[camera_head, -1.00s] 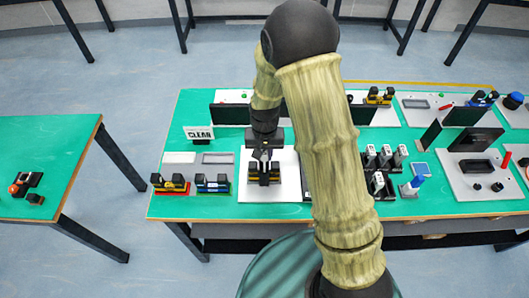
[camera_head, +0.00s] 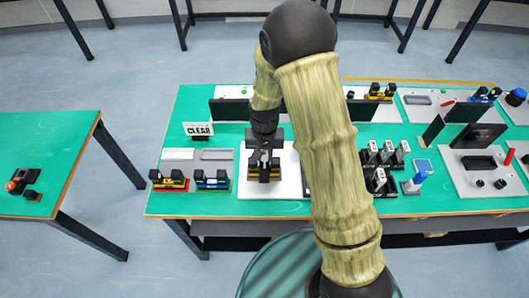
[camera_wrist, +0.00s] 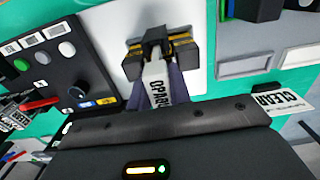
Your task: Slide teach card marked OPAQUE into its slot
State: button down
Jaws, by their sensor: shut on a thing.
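The teach card marked OPAQUE (camera_wrist: 158,85) is a pale card with dark lettering, held between my dark fingers in the wrist view. My gripper (camera_wrist: 164,80) is shut on it. The card's far end meets a black and yellow slot block (camera_wrist: 184,50), and I cannot tell how deep it sits. In the head view my gripper (camera_head: 264,158) is directly over the block (camera_head: 264,177), which stands on a white plate (camera_head: 285,187) and is partly covered by the gripper.
A CLEAR sign (camera_head: 199,129) stands behind a grey panel, with red-based (camera_head: 170,186) and blue-based (camera_head: 211,185) blocks to the left. A black button panel (camera_wrist: 58,62) is beside the white plate. Several cards in black holders (camera_head: 381,154) stand to the right of my arm.

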jog(key=shift+f, duration=0.35)
jog(key=c, duration=1.2)
grip_release()
notch_tip(320, 180, up, 17)
jog(key=b, duration=0.2)
jog(key=shift+r, duration=0.2)
jog(key=s+d+f+t, duration=0.2)
jog(key=s+d, duration=1)
jog(key=d, duration=0.1)
jog(key=shift+s+d+f+t, duration=0.2)
jog(key=shift+s+f+t, duration=0.05)
jog(key=shift+f+t, duration=0.1)
